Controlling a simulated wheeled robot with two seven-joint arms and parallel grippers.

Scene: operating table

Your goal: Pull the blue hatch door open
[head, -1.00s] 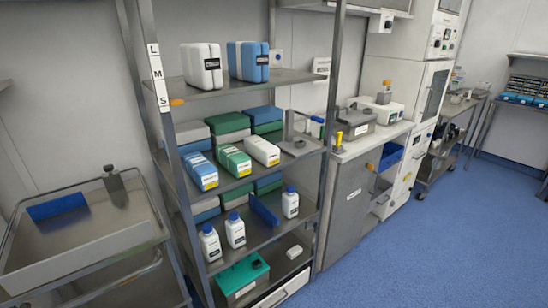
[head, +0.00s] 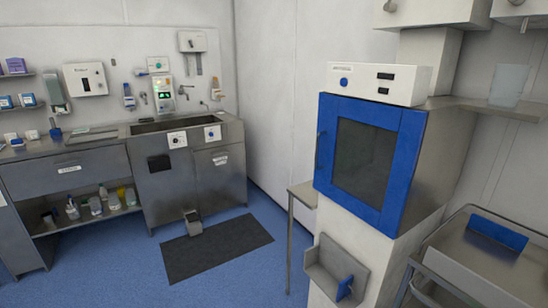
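The blue hatch door (head: 409,160) is a blue frame around a dark window, on the front of a metal cabinet at the right of the head view. It looks shut, flush with the cabinet. A thin upright handle (head: 318,150) shows at its left edge. The cabinet stands on a white pedestal, with a white control box (head: 375,83) on top. Neither of my grippers is in view.
A metal cart (head: 470,262) stands right of the pedestal. A small tray (head: 335,270) juts from the pedestal's front, and a narrow table (head: 301,192) stands behind it. A sink counter (head: 190,165) lines the back left. The blue floor in front is open, with a dark mat (head: 218,247).

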